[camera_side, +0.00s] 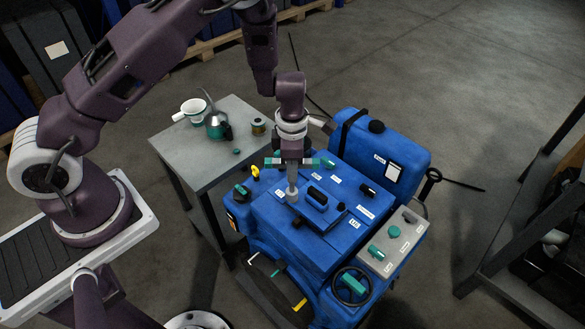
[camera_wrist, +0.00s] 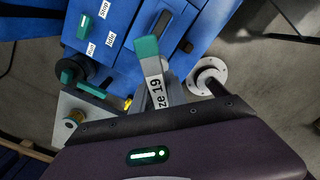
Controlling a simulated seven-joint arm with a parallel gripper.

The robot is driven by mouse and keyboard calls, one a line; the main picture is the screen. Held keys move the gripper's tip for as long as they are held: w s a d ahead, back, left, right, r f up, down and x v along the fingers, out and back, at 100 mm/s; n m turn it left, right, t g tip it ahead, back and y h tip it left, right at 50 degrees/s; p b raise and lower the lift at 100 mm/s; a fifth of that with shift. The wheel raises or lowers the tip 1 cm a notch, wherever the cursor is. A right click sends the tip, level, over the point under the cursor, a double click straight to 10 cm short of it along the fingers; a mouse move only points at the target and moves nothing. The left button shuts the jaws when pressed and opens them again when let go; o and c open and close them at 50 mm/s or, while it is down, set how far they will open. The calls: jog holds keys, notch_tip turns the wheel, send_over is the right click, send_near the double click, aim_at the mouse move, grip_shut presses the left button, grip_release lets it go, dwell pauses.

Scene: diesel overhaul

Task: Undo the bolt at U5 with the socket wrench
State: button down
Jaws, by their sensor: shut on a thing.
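My gripper (camera_side: 291,158) is shut on the socket wrench (camera_side: 292,186), over the top of the blue diesel engine (camera_side: 268,215). The wrench is roughly upright, with a grey shaft and teal bar ends. Its lower end is at the engine's top cover, left of a black handle; I cannot tell whether it touches or sits on a bolt. In the wrist view the wrench (camera_wrist: 157,88) shows a teal end and a label ending in "ze 19". No bolt is clearly visible, and I cannot read a U5 label.
A blue tank (camera_side: 398,150) stands behind the engine. A grey control panel (camera_side: 395,240) is at right. A dark shelf rack (camera_side: 540,220) stands farther right.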

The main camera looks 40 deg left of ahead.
jog(key=n, duration=1.5)
jog(key=shift+r+n, duration=0.1)
jog(key=shift+n, duration=0.2)
jog(key=n, duration=0.3)
